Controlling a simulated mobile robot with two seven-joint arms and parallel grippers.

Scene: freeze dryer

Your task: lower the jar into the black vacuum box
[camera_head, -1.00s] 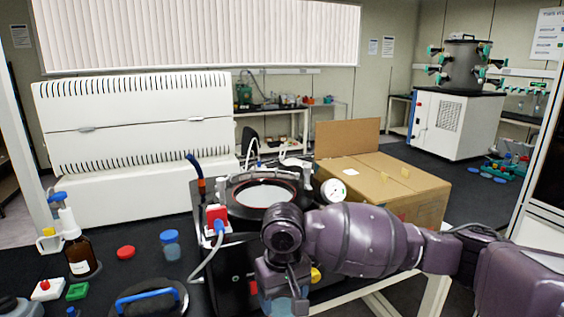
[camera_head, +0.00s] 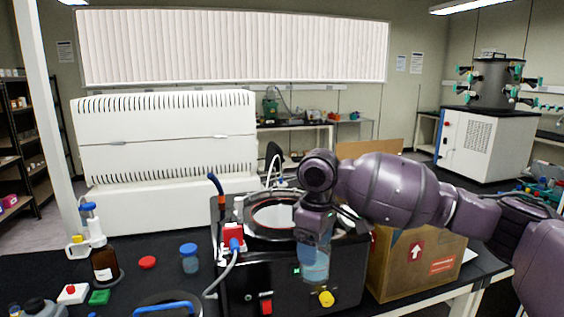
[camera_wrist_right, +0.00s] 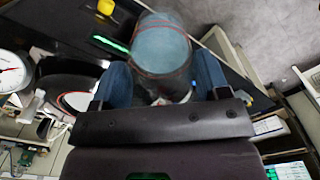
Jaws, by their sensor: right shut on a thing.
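My right gripper (camera_head: 314,236) is shut on a clear jar (camera_head: 315,265) with blue contents. The jar hangs below the fingers, in front of the black vacuum box (camera_head: 330,292) in the head view. In the right wrist view the jar (camera_wrist_right: 163,60) sits between the blue finger pads. The vacuum box has a round open top with a metallic rim and pale interior (camera_head: 272,216), to the left of and behind the gripper. Part of that opening is hidden by my right gripper and arm. My left gripper is not in view.
A red switch block (camera_head: 232,236) with a cable is on the box's left. A cardboard box (camera_head: 420,262) stands to the right. The round lid with a blue handle (camera_head: 165,308), a blue-capped jar (camera_head: 189,259) and a brown bottle (camera_head: 104,262) are on the left of the bench.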

